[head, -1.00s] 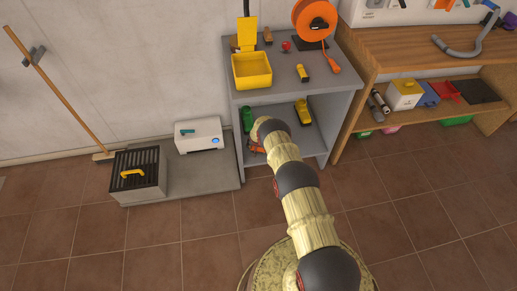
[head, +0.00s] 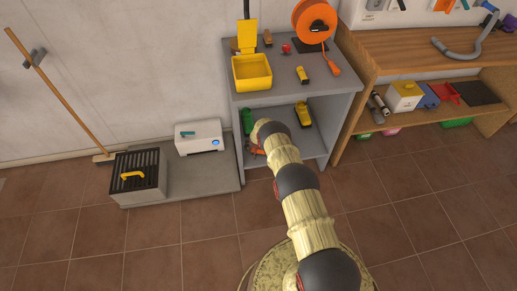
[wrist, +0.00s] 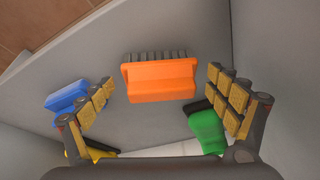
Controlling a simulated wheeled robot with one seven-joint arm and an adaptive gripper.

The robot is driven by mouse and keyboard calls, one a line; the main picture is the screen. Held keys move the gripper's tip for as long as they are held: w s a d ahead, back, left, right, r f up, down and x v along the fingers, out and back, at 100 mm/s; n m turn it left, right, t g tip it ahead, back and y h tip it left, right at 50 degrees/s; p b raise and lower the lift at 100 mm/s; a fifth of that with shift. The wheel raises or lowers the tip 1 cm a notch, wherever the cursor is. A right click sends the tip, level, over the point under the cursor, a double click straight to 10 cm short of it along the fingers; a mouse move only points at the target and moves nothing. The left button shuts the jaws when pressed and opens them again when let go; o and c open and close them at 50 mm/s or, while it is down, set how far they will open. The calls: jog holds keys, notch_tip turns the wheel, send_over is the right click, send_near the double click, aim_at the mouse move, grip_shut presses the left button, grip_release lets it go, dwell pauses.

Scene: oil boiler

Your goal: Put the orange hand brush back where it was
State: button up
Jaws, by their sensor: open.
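The orange hand brush (wrist: 160,80) lies on the grey lower shelf (wrist: 150,30) in the wrist view, its dark bristles toward the top of the picture. My gripper (wrist: 160,84) is open, with one finger to each side of the brush and clear gaps between. The brush looks apart from both fingers. In the head view an orange patch (head: 257,150) shows just below the end of my arm, inside the lower compartment of the grey cabinet (head: 310,150). My fingers are mostly hidden there behind my own arm.
In the wrist view a green object (wrist: 207,132) is close to the right finger, a blue block (wrist: 68,96) is beside the left finger, and a yellow object (wrist: 100,150) is low left. Cabinet walls rise around the shelf. A yellow box (head: 252,72) stands on the cabinet top.

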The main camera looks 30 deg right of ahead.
jog(key=p+v, duration=0.6)
jog(key=v, duration=0.6)
jog(key=shift+w+r, duration=0.1)
dwell(0.4)
